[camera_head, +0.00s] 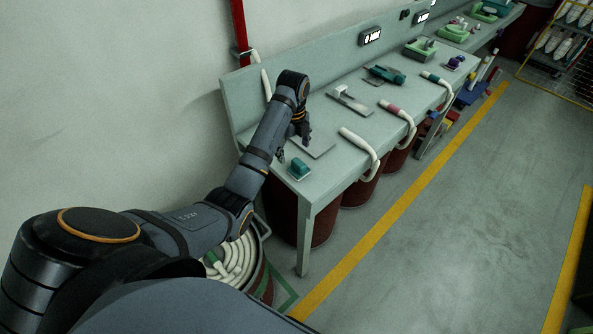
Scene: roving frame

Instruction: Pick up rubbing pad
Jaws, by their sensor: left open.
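A small teal block (299,169), which looks like the rubbing pad, lies on the near left end of the long pale workbench (335,170). My left arm reaches over the bench from the left. Its gripper (295,147) points down just behind the block, open, with nothing visible between its fingers. The block appears apart from the fingers, though the exact gap is hard to judge. My right gripper is not in view.
A flat grey plate (315,147) lies beside the gripper. A trowel-like tool (350,101), a teal tool (385,75) and white hoses (360,145) are farther along the bench. Dark red bins (325,220) stand underneath. The floor (455,220) to the right is clear.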

